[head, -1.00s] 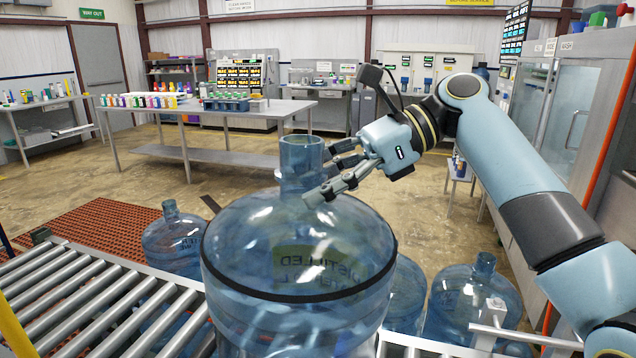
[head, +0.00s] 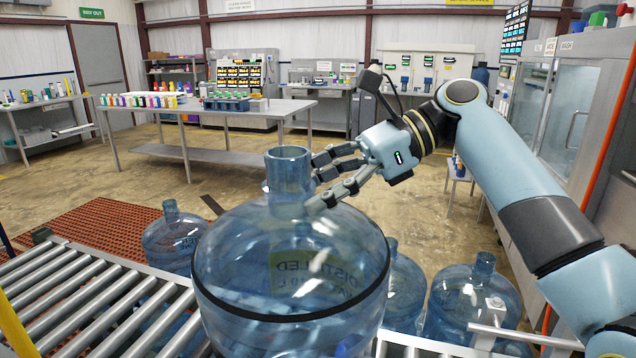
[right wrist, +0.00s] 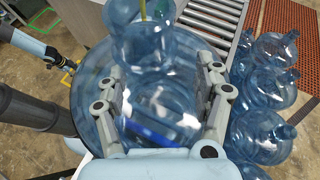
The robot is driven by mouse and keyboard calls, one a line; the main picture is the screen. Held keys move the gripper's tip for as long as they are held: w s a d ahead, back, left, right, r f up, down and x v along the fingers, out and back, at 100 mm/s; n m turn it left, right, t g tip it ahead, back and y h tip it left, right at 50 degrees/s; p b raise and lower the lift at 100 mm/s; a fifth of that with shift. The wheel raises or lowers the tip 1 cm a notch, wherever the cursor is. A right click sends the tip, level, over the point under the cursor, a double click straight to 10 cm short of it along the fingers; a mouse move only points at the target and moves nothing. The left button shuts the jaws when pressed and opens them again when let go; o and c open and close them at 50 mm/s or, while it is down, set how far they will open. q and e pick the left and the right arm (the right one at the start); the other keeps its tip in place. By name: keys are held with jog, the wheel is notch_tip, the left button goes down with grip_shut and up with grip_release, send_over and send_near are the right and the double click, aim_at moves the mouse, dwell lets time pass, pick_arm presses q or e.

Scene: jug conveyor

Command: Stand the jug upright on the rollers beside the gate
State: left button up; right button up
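The large clear-blue jug (head: 240,255) fills the lower middle of the head view, neck (head: 288,172) up, roughly upright, its dark band slightly sloped. Its base is cut off, so I cannot tell what bears it. My right gripper (head: 330,178) is just right of the neck, fingers spread and pointing at it. In the right wrist view the gripper (right wrist: 163,98) has its fingers wide apart, with clear jug (right wrist: 150,75) showing between them; contact is unclear. The rollers (head: 75,295) run at lower left. A pale metal bar fitting (head: 530,338), perhaps the gate, is at lower right.
Other blue jugs stand beyond the rollers: one at left (head: 173,238), one at right (head: 470,300), another partly hidden behind the big jug (head: 405,290). A yellow post (head: 14,325) is at the left edge. An orange floor grating (head: 105,225) and open floor lie behind.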

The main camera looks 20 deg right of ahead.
jog(key=shift+o, duration=1)
jog(key=shift+f, duration=0.15)
jog(key=v, duration=1.2)
